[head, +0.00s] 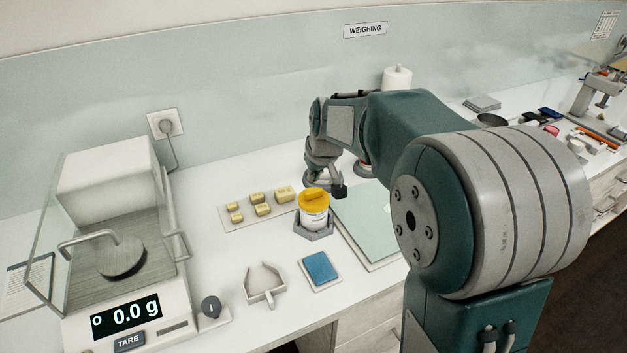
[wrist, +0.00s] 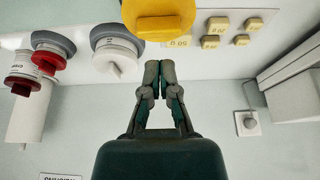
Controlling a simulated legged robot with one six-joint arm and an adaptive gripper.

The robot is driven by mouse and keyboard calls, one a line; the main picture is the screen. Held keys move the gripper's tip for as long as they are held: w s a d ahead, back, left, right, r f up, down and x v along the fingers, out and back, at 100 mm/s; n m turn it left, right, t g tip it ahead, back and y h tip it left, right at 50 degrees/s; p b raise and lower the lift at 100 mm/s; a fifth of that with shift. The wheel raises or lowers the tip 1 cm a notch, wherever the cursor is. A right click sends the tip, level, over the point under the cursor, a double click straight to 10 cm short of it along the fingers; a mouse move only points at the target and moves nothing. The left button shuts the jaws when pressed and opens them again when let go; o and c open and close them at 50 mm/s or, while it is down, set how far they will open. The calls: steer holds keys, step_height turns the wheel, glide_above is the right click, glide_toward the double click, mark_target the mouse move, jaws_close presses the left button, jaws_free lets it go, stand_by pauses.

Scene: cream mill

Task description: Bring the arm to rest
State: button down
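My arm reaches across the bench from the right and bends down behind a white jar with a yellow lid (head: 314,196). In the wrist view my gripper (wrist: 160,70) has its two fingertips together with nothing between them. The yellow lid (wrist: 158,20) shows large just beyond the tips, apart from them. The jar stands upright in a grey holder (head: 314,230). My fingertips cannot be made out clearly in the head view.
A balance (head: 110,230) with an open glass door reads 0.0 g at left. Red-capped jars (wrist: 25,80) and a white roll (head: 397,77) stand behind.

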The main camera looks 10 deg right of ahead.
steer(key=shift+r, duration=2.25)
steer(key=shift+s, duration=0.1)
steer(key=s+m+t, duration=0.1)
steer(key=s+m, duration=0.1)
steer(key=s, duration=2.7)
steer(key=shift+h, duration=0.4)
